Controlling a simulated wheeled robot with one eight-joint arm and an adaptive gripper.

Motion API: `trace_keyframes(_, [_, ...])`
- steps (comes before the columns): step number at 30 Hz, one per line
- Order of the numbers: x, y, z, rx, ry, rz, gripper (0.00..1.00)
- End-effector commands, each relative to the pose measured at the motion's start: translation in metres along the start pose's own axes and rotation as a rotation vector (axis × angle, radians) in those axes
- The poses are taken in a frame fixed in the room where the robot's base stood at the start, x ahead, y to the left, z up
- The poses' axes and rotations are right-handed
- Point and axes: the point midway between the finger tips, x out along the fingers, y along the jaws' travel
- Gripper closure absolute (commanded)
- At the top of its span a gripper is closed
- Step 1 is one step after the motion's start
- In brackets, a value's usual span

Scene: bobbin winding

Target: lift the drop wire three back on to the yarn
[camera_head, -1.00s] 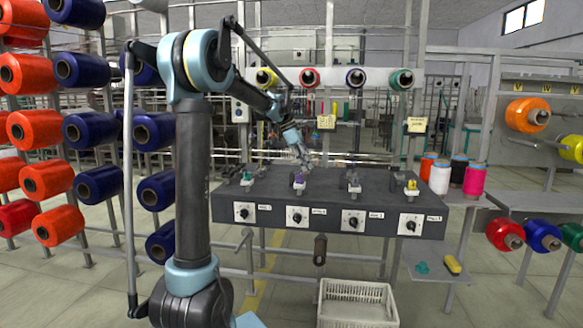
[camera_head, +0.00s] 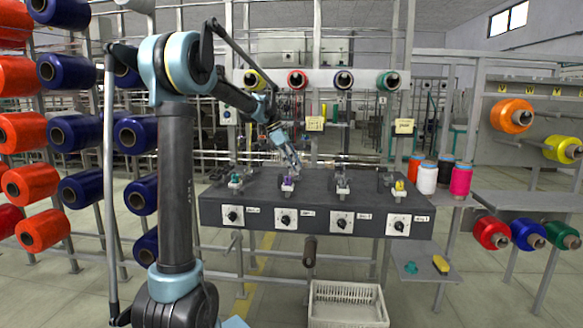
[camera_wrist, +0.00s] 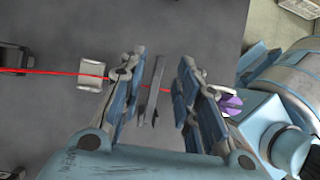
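The red yarn (camera_wrist: 45,72) runs across the wrist view, over a pale block (camera_wrist: 91,75) and in behind my fingers. A thin, upright-edged metal drop wire (camera_wrist: 155,85) shows between the fingers, close to the yarn; I cannot tell whether they touch. My gripper (camera_wrist: 155,82) is open, with one finger on each side of the drop wire and clear gaps between. A purple bobbin (camera_wrist: 229,104) is partly hidden behind the right finger. In the head view my gripper (camera_head: 296,168) is low over the dark bench (camera_head: 255,212), near the purple bobbin (camera_head: 287,184); the drop wire is too small to make out there.
Other winding stations on the bench hold a teal bobbin (camera_head: 236,181) and a yellow one (camera_head: 400,186). Several supply spools hang above, including a red spool (camera_head: 297,79). Cones (camera_head: 428,178) stand at the right. A white crate (camera_head: 347,305) is below.

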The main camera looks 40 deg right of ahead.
Motion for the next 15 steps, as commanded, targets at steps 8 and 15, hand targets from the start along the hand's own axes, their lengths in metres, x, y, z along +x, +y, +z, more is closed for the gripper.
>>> trace_keyframes(8, [-0.043, 0.001, -0.001, -0.002, 0.0, 0.001, 0.7])
trace_keyframes(15, [-0.087, 0.0, -0.001, -0.001, -0.001, 0.0, 0.7])
